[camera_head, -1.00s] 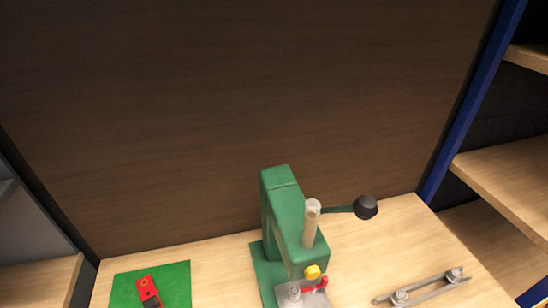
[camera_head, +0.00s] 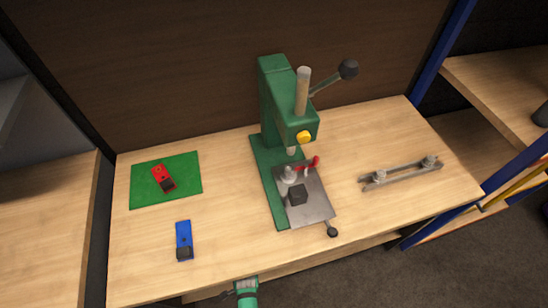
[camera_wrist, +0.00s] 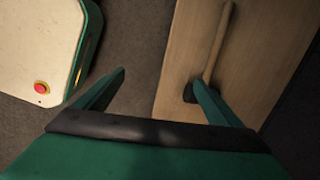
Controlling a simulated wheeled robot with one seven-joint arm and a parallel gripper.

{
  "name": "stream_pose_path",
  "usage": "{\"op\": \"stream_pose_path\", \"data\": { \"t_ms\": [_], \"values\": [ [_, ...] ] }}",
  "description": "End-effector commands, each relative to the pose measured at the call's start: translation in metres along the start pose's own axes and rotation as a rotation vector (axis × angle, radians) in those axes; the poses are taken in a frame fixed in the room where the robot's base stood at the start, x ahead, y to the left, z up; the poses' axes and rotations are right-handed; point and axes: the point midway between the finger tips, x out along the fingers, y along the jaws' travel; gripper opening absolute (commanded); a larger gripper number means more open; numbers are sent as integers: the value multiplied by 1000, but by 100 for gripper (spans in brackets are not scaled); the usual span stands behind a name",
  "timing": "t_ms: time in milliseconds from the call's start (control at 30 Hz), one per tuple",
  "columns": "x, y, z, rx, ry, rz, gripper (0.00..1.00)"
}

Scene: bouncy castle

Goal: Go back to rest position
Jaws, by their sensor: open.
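My gripper (camera_wrist: 158,88) shows in the wrist view with its two green fingers spread apart and nothing between them. In the head view a small green part of my arm shows at the bottom edge, just in front of the table (camera_head: 225,262). The fingertips cannot be made out there. In the wrist view the gripper points down over grey floor and a wooden surface (camera_wrist: 262,45).
A green press (camera_head: 282,110) stands mid-table. A metal bar (camera_head: 400,173) lies at right.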

Motion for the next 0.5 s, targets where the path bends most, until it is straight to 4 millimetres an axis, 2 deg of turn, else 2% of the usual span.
{"op": "stream_pose_path", "data": {
  "t_ms": [333,433,500],
  "values": [
    [-25,14,15,-154,35,-178,89],
    [-43,20,16,-223,72,-257,89],
    [-61,27,16,-285,112,-322,89]
  ]
}}
